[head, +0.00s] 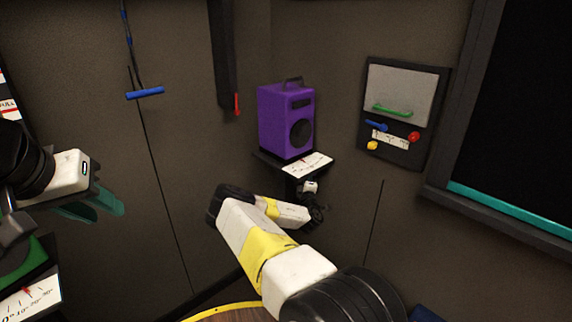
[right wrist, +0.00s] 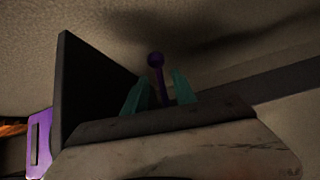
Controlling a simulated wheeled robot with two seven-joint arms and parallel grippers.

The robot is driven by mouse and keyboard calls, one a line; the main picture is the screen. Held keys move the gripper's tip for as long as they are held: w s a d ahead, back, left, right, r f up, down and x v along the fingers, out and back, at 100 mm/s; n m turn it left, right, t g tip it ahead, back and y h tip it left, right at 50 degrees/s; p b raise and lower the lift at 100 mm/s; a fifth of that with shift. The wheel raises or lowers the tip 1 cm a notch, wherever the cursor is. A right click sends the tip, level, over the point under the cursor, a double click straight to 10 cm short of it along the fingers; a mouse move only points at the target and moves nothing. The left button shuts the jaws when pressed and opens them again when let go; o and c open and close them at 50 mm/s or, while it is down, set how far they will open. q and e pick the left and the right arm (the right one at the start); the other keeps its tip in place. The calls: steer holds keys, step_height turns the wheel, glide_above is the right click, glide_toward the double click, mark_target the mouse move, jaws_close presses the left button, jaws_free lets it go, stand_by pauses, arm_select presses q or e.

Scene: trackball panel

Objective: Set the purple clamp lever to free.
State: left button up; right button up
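In the right wrist view, a purple lever with a round ball knob (right wrist: 155,60) stands up between the teal fingers of my right gripper (right wrist: 159,92). The fingers are apart, one on each side of its stem, with a narrow gap showing; contact cannot be made out. In the head view my right arm reaches to the corner shelf, and its fingers and the purple lever are hidden there. My left gripper (head: 92,207), with teal fingers apart and empty, hangs at the left edge, far from the lever.
A purple speaker-like box (head: 286,120) stands on a small dark corner shelf (head: 268,160) with a white scale label (head: 308,165). A wall panel (head: 412,150) with a green handle and coloured knobs is to the right. A blue pull handle (head: 145,93) hangs at the left.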

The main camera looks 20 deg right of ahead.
steer(key=x, duration=0.6)
steer(key=shift+d, duration=0.15)
jaws_close()
stand_by(1.3)
